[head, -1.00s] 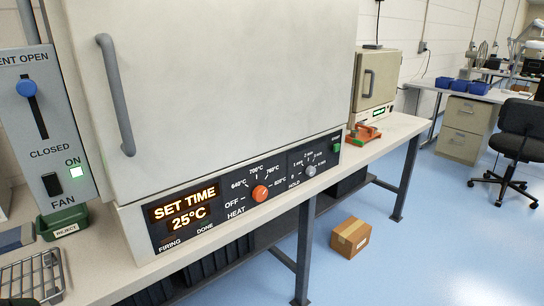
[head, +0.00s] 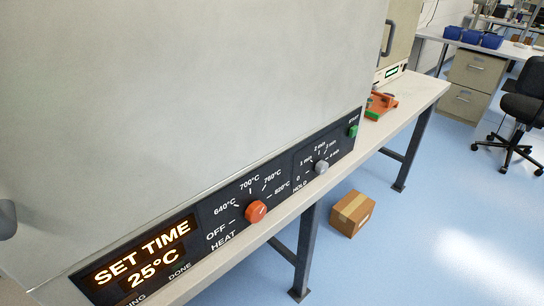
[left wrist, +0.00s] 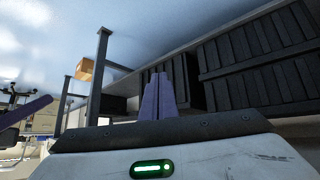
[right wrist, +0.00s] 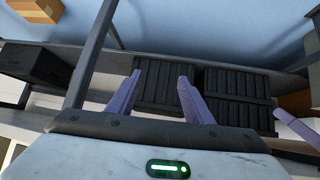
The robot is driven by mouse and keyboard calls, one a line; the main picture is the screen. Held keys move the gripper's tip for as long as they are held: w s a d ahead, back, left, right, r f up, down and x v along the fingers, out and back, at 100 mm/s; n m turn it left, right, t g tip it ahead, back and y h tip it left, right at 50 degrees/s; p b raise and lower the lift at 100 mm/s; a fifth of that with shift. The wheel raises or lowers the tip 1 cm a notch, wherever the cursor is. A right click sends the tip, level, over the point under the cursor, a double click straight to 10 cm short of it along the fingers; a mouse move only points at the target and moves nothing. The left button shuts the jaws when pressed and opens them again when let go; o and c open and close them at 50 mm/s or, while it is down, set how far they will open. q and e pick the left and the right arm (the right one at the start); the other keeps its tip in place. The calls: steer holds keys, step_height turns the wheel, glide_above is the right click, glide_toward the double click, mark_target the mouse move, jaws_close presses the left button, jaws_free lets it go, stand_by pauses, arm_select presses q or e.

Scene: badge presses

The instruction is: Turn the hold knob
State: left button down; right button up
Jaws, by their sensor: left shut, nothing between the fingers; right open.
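The hold knob (head: 321,167) is a small grey knob on the dark control panel of the kiln, in the head view. Marks from 0 to 4 min ring it; I cannot tell which one it points at. The orange heat knob (head: 256,211) is to its left, and the lit display (head: 142,257) reads SET TIME and 25°C. Neither gripper shows in the head view. My left gripper (left wrist: 158,78) is shut and empty in the left wrist view. My right gripper (right wrist: 160,75) is open and empty in the right wrist view. Neither wrist view shows the knob.
A green start button (head: 353,131) is right of the hold knob. An orange and green press (head: 380,104) stands on the bench (head: 425,93) beyond the kiln. A cardboard box (head: 352,213) is on the floor. Black crates (right wrist: 238,100) sit under the bench.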

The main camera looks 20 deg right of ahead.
steer(key=w+d+r+n+t+h, duration=0.1)
steer(key=w+d+r+n+t, duration=0.2)
steer(key=w+d+n, duration=0.5)
steer(key=n+t+y+b, duration=0.2)
steer(key=n+t+y, duration=0.3)
steer(key=n, duration=2.3)
glide_toward(325, 170)
steer(key=shift+g+y, duration=0.4)
steer(key=shift+y, duration=0.3)
steer(key=x, duration=0.8)
steer(key=shift+w+d+r, duration=0.2)
steer(key=shift+w+r, duration=0.05)
steer(key=shift+w, duration=0.25)
steer(key=shift+p, duration=0.3)
steer(key=c, duration=1.1)
